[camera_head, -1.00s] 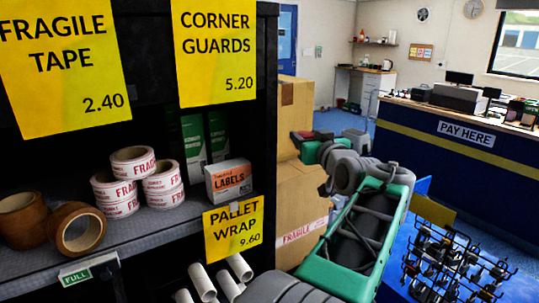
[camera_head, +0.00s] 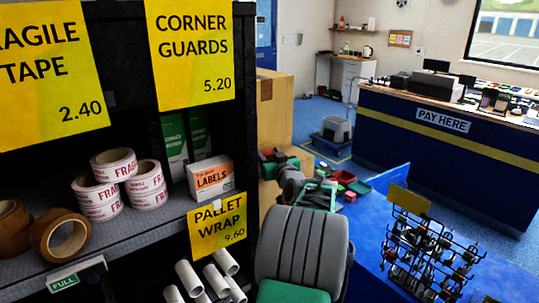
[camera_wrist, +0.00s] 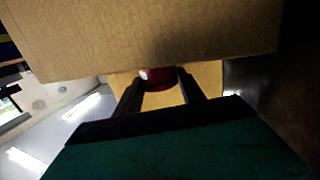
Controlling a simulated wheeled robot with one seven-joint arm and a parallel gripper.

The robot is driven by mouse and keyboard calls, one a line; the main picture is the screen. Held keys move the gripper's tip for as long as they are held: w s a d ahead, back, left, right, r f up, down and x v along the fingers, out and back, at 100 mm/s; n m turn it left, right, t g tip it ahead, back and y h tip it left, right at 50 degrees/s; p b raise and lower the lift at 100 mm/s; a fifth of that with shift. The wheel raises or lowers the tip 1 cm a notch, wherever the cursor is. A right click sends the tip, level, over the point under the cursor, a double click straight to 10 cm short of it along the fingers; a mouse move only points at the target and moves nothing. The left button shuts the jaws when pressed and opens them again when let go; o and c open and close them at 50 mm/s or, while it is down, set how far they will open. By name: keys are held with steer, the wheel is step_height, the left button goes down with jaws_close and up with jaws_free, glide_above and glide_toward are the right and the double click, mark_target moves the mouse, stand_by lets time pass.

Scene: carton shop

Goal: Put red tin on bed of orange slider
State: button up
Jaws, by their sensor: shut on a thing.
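My gripper (camera_wrist: 160,92) shows in the wrist view, with its two dark fingers on either side of a red tin (camera_wrist: 156,77). It is shut on the tin, whose upper part is cut off by a cardboard surface nearer the camera. In the head view my arm reaches forward past the shelf end, and its gripper cannot be made out clearly. I cannot pick out an orange slider in either view.
A dark shelf (camera_head: 130,231) with tape rolls (camera_head: 103,189) and a labels box (camera_head: 211,178) stands close at left. Cardboard boxes (camera_head: 274,110) stand behind my arm. A blue table (camera_head: 378,205) holds a wire rack (camera_head: 430,250) and small items. A counter (camera_head: 450,145) stands beyond.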

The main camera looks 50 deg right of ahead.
steer(key=shift+f, duration=0.15)
steer(key=o, duration=1.5)
steer(key=shift+c, duration=0.2)
